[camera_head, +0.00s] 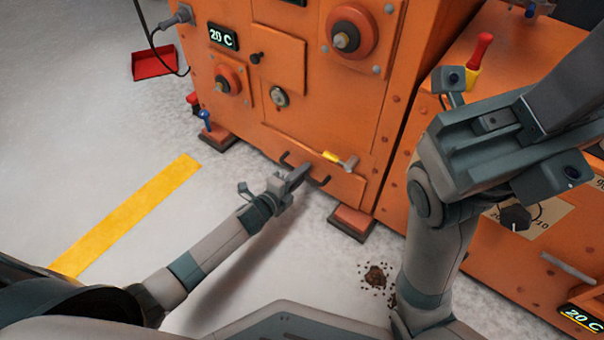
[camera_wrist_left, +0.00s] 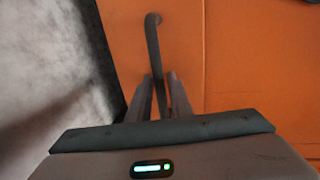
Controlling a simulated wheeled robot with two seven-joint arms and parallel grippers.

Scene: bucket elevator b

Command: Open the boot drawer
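The boot drawer (camera_head: 342,185) is the low orange front at the foot of the orange machine, and it looks closed, flush with the housing. Its dark bar handle (camera_head: 323,182) has its middle hidden behind my left gripper (camera_head: 300,175). In the left wrist view the handle (camera_wrist_left: 152,45) runs down between the two fingers (camera_wrist_left: 160,85), which stand close on both sides of it and look closed on it. A yellow-tipped latch (camera_head: 335,158) sits on the drawer's upper edge. My right gripper (camera_head: 560,95) is raised close to the camera, its fingertips not clear.
Orange feet (camera_head: 352,222) stand under the machine. A brown spill (camera_head: 376,277) lies on the floor to the right. A yellow floor stripe (camera_head: 125,215) and a red dustpan (camera_head: 158,62) are at left.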

